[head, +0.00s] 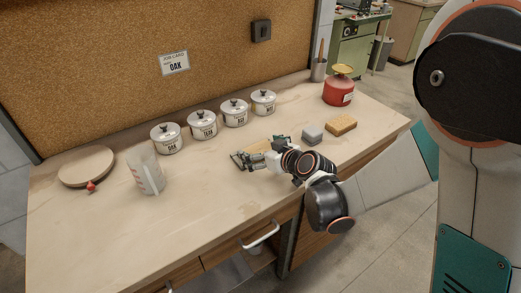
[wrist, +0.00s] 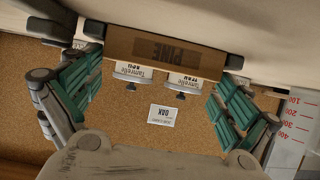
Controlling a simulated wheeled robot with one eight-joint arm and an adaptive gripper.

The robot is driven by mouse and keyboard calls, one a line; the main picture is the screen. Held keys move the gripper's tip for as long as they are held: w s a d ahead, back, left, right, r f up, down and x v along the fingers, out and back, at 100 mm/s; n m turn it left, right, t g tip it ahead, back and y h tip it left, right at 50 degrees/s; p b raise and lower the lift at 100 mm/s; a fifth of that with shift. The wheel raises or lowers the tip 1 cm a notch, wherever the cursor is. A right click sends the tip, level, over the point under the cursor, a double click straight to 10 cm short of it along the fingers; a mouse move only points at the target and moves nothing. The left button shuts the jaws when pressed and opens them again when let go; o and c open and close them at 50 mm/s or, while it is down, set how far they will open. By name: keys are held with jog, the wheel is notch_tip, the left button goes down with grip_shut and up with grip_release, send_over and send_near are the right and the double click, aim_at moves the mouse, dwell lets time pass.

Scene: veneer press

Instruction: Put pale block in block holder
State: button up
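A pale wooden block (head: 258,146) is between the fingers of my gripper (head: 262,149) over the middle of the bench. In the wrist view the block (wrist: 165,52) looks tan-brown, bears the word PINE and spans between the dark fingertip pads of my gripper (wrist: 165,48). The pads appear to press on its two ends. I cannot tell whether its underside touches the bench. I cannot make out a block holder in either view.
Several lidded pots (head: 202,125) stand behind my gripper along the corkboard. A clear beaker (head: 148,170) and a round board (head: 86,167) are at left. A grey block (head: 312,134), a brown sponge-like block (head: 341,125) and a red can (head: 338,92) are at right. The front left bench is clear.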

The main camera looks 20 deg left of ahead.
dwell(0.3)
jog(key=shift+r+p, duration=0.45)
jog(key=shift+p, duration=0.05)
jog(key=p+v, duration=0.3)
jog(key=v, duration=0.9)
jog(key=shift+r, duration=0.1)
dwell(0.3)
